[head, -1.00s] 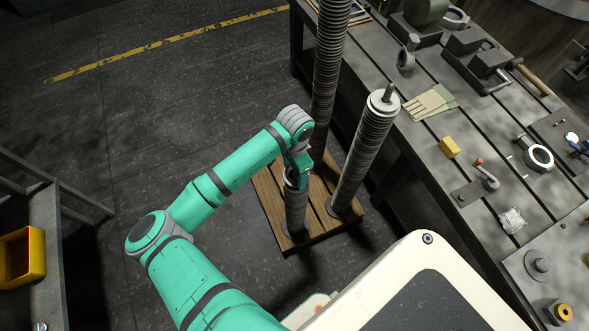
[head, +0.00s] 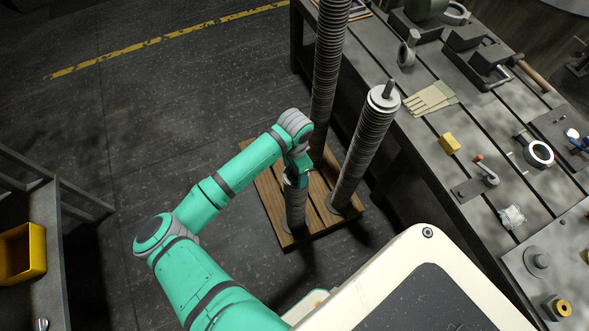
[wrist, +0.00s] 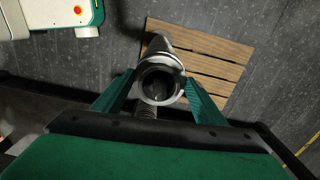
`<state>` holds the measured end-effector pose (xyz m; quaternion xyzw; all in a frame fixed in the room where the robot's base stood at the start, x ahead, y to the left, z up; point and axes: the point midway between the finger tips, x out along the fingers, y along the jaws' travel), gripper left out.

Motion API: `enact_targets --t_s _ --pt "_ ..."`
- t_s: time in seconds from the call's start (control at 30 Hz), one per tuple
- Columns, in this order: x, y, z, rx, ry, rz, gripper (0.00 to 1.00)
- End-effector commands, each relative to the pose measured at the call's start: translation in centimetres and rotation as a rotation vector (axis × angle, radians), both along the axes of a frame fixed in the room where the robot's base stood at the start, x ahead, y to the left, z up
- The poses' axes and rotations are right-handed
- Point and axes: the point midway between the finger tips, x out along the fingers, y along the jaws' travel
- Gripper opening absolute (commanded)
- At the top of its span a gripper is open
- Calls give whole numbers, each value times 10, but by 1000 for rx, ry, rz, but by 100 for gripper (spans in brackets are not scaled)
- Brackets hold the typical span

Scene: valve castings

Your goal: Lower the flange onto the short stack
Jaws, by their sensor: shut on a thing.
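My gripper (wrist: 160,97) is shut on a grey metal flange (wrist: 177,64), a ring with a dark open bore, with one finger on each side in the wrist view. In the head view my gripper (head: 297,180) is over the short stack (head: 295,210), which stands upright on a wooden pallet (head: 277,192). In the wrist view a grey column runs from behind the flange towards the pallet (wrist: 215,65). The flange hides the stack's top, so I cannot tell whether they touch. In the head view the gripper mostly hides the flange.
A taller stack (head: 358,145) with a rod at its top stands close right of the gripper. A very tall stack (head: 326,75) rises just behind. A slotted workbench (head: 420,140) with tools lies to the right.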

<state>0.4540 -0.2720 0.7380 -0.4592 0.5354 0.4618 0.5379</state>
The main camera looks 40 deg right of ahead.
Motion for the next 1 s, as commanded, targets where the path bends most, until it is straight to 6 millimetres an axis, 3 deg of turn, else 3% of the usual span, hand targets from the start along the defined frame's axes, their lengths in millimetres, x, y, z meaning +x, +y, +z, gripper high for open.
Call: enact_targets --t_s 0.03,0.1,0.13,0.53,1.0 --pt "0 0 -1 -1 -1 0 67" --pt "0 0 0 0 -1 0 84" --pt "0 0 0 0 -1 0 87" --pt "0 0 7 0 0 1 87" --pt "0 -1 87 0 -2 0 87"
